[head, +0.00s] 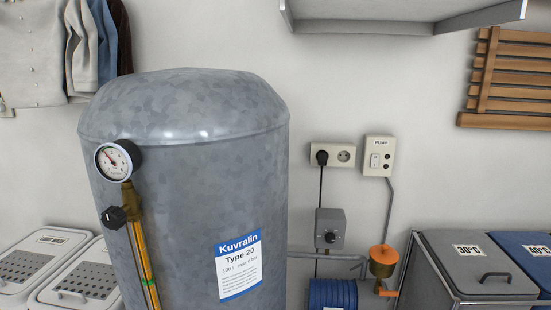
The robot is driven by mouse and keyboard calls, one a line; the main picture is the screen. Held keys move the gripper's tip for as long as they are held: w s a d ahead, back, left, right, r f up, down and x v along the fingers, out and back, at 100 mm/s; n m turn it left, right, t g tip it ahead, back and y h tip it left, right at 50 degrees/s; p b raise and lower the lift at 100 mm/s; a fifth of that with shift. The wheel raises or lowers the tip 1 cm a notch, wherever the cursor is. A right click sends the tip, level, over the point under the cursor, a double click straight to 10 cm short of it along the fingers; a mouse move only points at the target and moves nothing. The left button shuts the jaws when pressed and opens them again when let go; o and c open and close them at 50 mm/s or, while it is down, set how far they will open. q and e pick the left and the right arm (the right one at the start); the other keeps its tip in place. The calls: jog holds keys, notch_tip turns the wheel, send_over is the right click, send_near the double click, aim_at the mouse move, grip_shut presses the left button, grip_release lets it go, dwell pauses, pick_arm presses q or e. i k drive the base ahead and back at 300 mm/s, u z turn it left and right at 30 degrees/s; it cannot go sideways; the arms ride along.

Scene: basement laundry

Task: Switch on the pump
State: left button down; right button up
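A small cream switch box labelled "PUMP" (378,155) is fixed to the back wall, right of the tank. It carries a white rocker switch (374,160) and small dark round parts beside it; the rocker's position is too small to tell. A conduit runs down from the box. Below stand a blue ribbed motor-like body (333,293) and an orange and brass fitting (382,262), probably the pump, cut off by the lower picture edge. A grey box with a black knob (330,230) is mounted above the blue body. Neither of my grippers shows in the head view.
A large galvanized tank (185,190) with a gauge (118,160) fills the left and centre. A socket (333,155) with a black plug is beside the switch box. A grey shelf (405,15) overhangs above. Lidded bins (478,265) stand at lower right.

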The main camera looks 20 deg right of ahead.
aim_at(374, 157)
jog(key=z, duration=1.35)
jog(key=k, duration=0.65)
jog(key=z, duration=0.25)
jog(key=i, duration=0.4)
jog(key=z, duration=0.6)
jog(key=i, duration=1.2)
jog(key=u, duration=0.2)
